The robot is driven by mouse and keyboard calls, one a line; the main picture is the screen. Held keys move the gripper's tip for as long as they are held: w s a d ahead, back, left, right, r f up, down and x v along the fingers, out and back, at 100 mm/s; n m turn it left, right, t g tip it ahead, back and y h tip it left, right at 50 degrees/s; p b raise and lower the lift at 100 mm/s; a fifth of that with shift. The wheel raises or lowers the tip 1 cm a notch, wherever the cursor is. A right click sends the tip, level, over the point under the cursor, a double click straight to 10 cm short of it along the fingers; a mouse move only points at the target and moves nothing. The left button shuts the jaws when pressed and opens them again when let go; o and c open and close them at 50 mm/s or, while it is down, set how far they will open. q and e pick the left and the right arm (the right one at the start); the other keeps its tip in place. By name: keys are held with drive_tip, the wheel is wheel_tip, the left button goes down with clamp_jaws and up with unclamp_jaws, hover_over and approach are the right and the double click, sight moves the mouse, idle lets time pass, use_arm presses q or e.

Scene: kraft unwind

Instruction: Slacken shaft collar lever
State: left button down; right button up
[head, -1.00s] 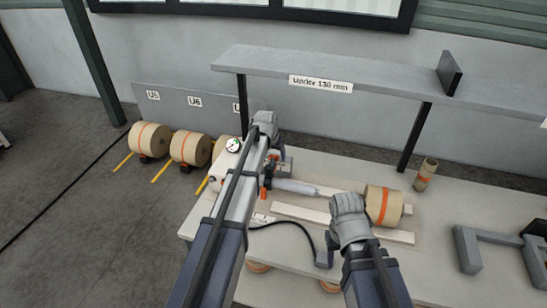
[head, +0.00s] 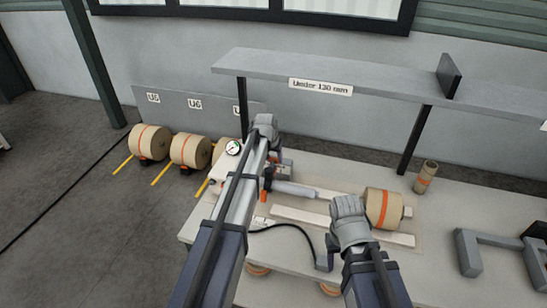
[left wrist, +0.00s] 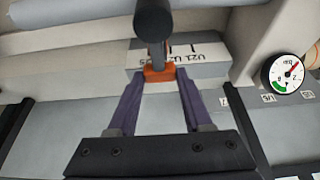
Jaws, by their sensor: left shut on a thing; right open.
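The silver shaft (head: 296,189) lies along the bench, its left end by my left arm. My left gripper (left wrist: 158,80), with purple fingers, is shut on a small orange piece (left wrist: 158,73), apparently the tip of the shaft collar lever. A dark round-ended rod (left wrist: 153,22) stands just beyond it. In the head view, my left arm hides most of the collar; some orange (head: 267,184) shows beside the arm. My right gripper (head: 349,222) is left of and in front of a kraft roll (head: 384,208); its fingers are hidden.
A pressure gauge (head: 233,148) stands left of my left arm and also shows in the left wrist view (left wrist: 288,74). A shelf (head: 380,88) spans the back. A small roll (head: 426,176) and grey bracket (head: 468,250) stand right. Floor rolls (head: 150,142) lie left. A black cable (head: 290,226) crosses the bench.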

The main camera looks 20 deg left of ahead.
idle(0.9)
use_arm(q)
drive_tip(key=a+n, duration=0.1)
drive_tip(key=n+y, duration=0.1)
drive_tip(key=n, duration=0.1)
drive_tip(key=shift+s+a, duration=0.1)
drive_tip(key=shift+a, duration=0.25)
drive_tip(key=shift+s+a+n+g+y, duration=0.45)
drive_tip(key=shift+s+a+n+y, duration=0.15)
drive_tip(key=shift+n, duration=1.2)
drive_tip(key=shift+s+a+n+g+y, duration=0.5)
drive_tip(key=shift+a+n, duration=0.2)
drive_tip(key=shift+n, duration=1.1)
drive_tip(key=shift+s+a+n+g+y, duration=0.5)
drive_tip(key=shift+s+a+n, duration=0.15)
drive_tip(key=shift+n, duration=1.15)
drive_tip(key=shift+c, duration=1.6)
unclamp_jaws()
